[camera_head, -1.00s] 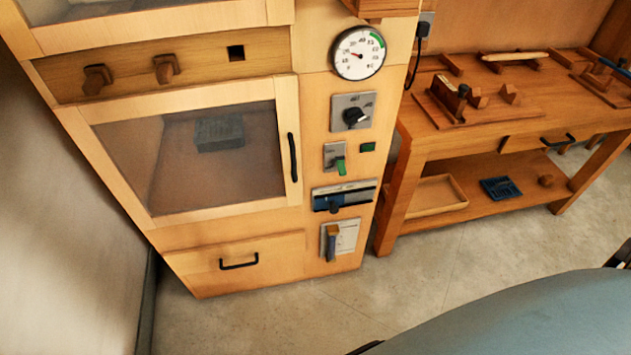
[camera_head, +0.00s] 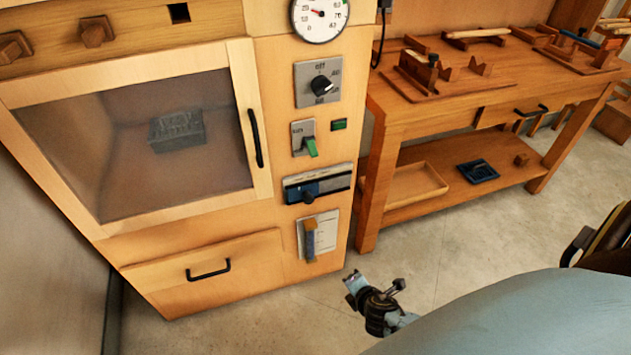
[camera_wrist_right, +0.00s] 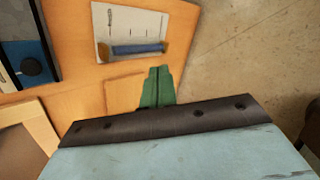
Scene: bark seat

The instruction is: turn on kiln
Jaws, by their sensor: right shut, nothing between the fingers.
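The wooden kiln (camera_head: 170,220) stands at the left with its glass door closed. Its right column holds a gauge (camera_head: 319,14), a black rotary knob (camera_head: 321,86) on a grey plate, a green switch (camera_head: 310,147) tilted downward, a dark green indicator (camera_head: 339,124) and a blue slider panel (camera_head: 318,184). Below is a pale plate with a blue-and-tan lever (camera_head: 310,240) hanging down. It also shows in the right wrist view (camera_wrist_right: 137,48). My right gripper (camera_head: 354,283) is low, right of the kiln's lower corner in the picture. Its green fingers (camera_wrist_right: 157,74) are shut and empty. My left gripper is out of view.
A wooden workbench (camera_head: 440,120) with tools stands right of the kiln. Its lower shelf holds a shallow tray (camera_head: 413,190) and a small blue tray (camera_head: 478,171). A drawer with a black handle (camera_head: 208,271) is under the kiln door. The floor in front is clear.

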